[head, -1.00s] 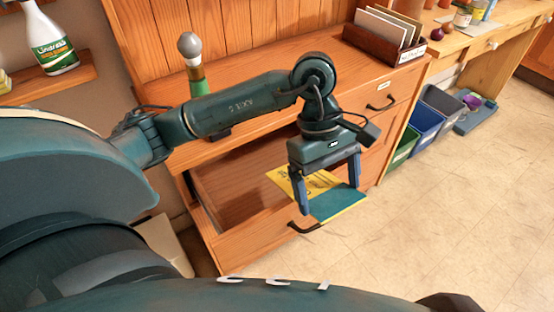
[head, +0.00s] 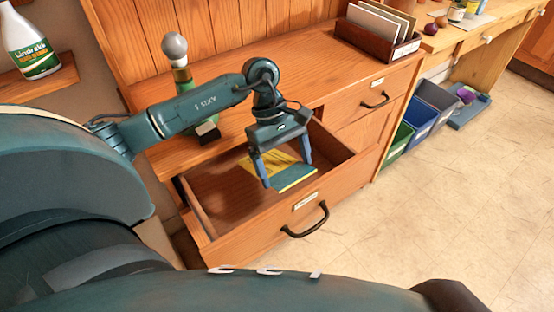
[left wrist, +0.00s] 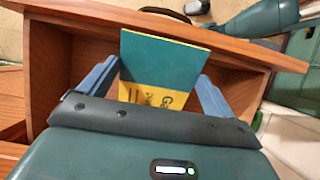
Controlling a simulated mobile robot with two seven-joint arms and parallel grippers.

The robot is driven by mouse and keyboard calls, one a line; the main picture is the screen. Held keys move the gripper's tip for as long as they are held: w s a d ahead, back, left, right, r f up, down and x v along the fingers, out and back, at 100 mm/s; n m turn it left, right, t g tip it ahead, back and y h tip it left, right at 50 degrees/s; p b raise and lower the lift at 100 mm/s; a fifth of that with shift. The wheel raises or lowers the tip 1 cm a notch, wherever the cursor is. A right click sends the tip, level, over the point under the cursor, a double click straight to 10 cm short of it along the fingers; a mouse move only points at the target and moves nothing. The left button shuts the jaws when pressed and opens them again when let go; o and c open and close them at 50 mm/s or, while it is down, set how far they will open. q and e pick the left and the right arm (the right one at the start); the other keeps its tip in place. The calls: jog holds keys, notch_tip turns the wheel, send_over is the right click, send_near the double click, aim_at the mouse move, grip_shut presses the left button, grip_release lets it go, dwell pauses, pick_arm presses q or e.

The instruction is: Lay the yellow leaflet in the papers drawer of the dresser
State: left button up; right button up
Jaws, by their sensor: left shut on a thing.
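The yellow leaflet (head: 295,179), with a teal band across one end, is held by my left gripper (head: 288,174). The gripper is shut on it, and the leaflet is over the open lower drawer (head: 262,226) of the dresser (head: 300,75). The drawer's label is too small to read. In the left wrist view, the leaflet (left wrist: 163,58) sticks out between the fingers, teal end farthest, above the drawer's inside near its front panel (left wrist: 230,45). I cannot tell how far it is above the drawer floor. The visible drawer floor looks bare. My right gripper is not in view.
A shut upper drawer (head: 365,104) has a dark handle. On the dresser top stand a card holder (head: 378,44) and a bottle-like thing with a grey ball top (head: 175,48), close behind my left arm. Bins (head: 420,115) stand right of the dresser; open floor lies in front.

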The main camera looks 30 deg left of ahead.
aim_at(278, 168)
pick_arm(q)
jog(key=a+f, duration=0.1)
jog(key=w+a+f, duration=0.1)
jog(key=shift+a+f, duration=0.1)
jog(key=shift+a, duration=0.25)
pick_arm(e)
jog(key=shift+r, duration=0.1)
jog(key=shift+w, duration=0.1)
pick_arm(q)
jog(key=shift+f+b, duration=0.7)
jog(key=shift+b, duration=0.1)
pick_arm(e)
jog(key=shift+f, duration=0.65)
pick_arm(q)
jog(key=shift+r, duration=0.1)
jog(key=o, duration=0.8)
jog(key=shift+c, duration=0.2)
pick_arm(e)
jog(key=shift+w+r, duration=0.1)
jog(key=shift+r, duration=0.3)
